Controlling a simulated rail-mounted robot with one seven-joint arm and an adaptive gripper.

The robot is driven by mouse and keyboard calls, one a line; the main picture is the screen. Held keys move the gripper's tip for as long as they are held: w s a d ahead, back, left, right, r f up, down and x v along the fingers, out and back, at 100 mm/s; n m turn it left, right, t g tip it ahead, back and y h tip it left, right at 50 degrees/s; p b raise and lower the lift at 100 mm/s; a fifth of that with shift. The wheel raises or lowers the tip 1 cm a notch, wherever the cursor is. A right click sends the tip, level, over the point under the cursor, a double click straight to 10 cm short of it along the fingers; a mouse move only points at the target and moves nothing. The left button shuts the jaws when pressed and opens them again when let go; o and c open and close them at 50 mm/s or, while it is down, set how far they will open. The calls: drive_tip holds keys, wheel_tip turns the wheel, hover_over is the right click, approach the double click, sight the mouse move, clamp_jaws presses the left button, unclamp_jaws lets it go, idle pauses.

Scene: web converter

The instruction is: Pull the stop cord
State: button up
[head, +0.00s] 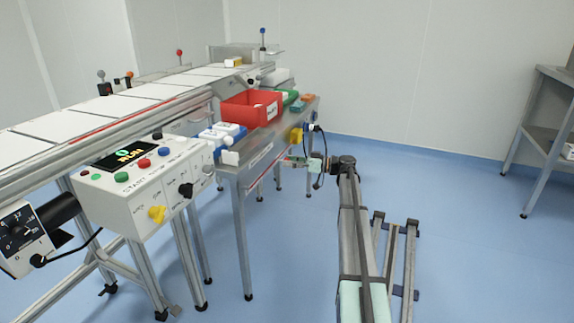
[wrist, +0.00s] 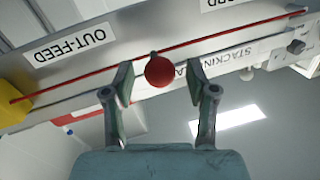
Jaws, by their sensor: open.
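The stop cord (wrist: 85,81) is a thin red line in the wrist view, running from a yellow housing (wrist: 14,100) at left to the upper right, along a grey rail with an OUT-FEED label. A red ball (wrist: 159,71) shows at the middle, just below the cord. My gripper (wrist: 158,84) is open, with one finger on each side of the ball in this view and gaps on both sides. Whether the ball is fully between the fingers in depth is unclear.
The side table (head: 258,158) carries a red bin (head: 250,108) and small boxes. A yellow housing (head: 296,135) is on its side. A control box (head: 140,185) with buttons and a lit RUN display stands at left. The blue floor (head: 450,220) at right is largely clear.

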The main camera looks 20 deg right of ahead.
drive_tip(key=shift+w+a, duration=0.35)
drive_tip(key=shift+a, duration=0.15)
clamp_jaws()
drive_tip(key=shift+s+v, duration=0.25)
drive_tip(key=shift+v, duration=1.05)
unclamp_jaws()
drive_tip(key=shift+a, duration=0.15)
drive_tip(key=v, duration=1.2)
